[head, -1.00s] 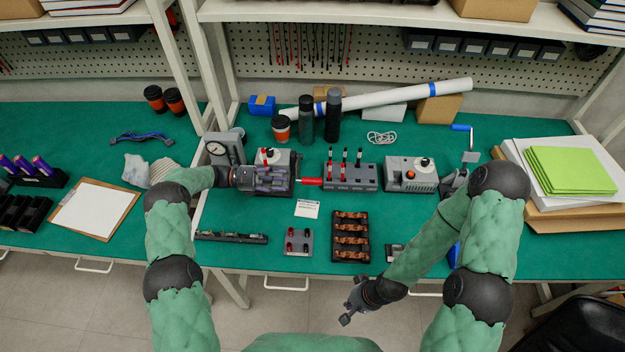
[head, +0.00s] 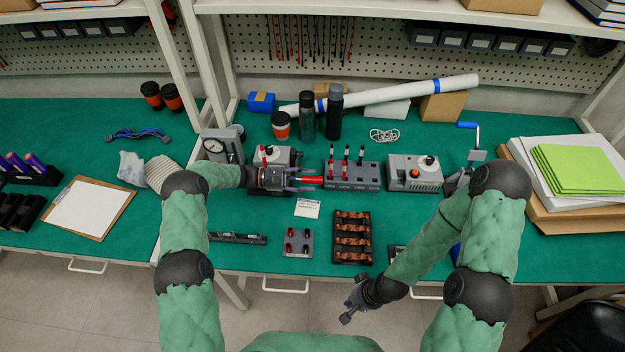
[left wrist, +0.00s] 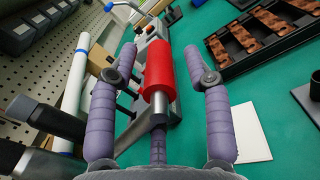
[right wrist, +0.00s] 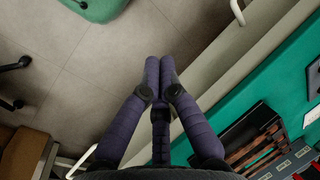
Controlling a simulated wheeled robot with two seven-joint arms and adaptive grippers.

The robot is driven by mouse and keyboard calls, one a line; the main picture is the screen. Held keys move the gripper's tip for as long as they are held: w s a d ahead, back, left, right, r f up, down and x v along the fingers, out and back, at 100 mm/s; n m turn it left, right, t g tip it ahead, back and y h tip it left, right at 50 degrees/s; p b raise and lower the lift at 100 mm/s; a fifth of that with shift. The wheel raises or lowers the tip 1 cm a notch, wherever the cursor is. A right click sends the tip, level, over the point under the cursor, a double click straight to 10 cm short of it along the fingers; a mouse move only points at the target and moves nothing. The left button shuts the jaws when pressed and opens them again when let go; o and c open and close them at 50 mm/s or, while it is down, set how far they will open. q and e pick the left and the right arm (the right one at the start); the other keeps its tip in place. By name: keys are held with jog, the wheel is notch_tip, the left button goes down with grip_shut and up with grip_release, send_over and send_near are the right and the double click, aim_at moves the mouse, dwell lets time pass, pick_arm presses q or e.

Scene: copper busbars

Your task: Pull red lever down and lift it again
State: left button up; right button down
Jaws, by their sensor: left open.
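The red lever handle (head: 313,180) points right from the grey switch box (head: 284,157) on the green bench. In the left wrist view the red handle (left wrist: 158,68) sits on a metal rod. My left gripper (head: 306,180) is open, with one finger on each side of the handle. The left wrist view shows gaps between the handle and both fingers (left wrist: 171,48). My right gripper (head: 350,299) is low in front of the bench, away from the lever. Its fingertips are together in the right wrist view (right wrist: 160,60), with nothing visible between them.
A dial gauge (head: 222,147) stands to the left; dark bottles (head: 335,103) stand behind. A white card (head: 307,208) and a tray of copper parts (head: 352,237) lie in front.

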pick_arm(q)
jog(key=shift+d, duration=0.85)
grip_shut()
jog(key=shift+r, duration=0.1)
jog(key=shift+n, duration=0.7)
jog(key=shift+w+r+b, duration=0.25)
jog(key=shift+w+r, duration=0.2)
jog(key=shift+r, duration=0.25)
jog(key=shift+w+r+b, duration=0.2)
jog(key=shift+w+r, duration=0.2)
jog(key=shift+r, duration=0.3)
jog(key=shift+w+r+b, duration=0.25)
jog(key=shift+w+r, duration=0.2)
jog(key=shift+r, duration=0.25)
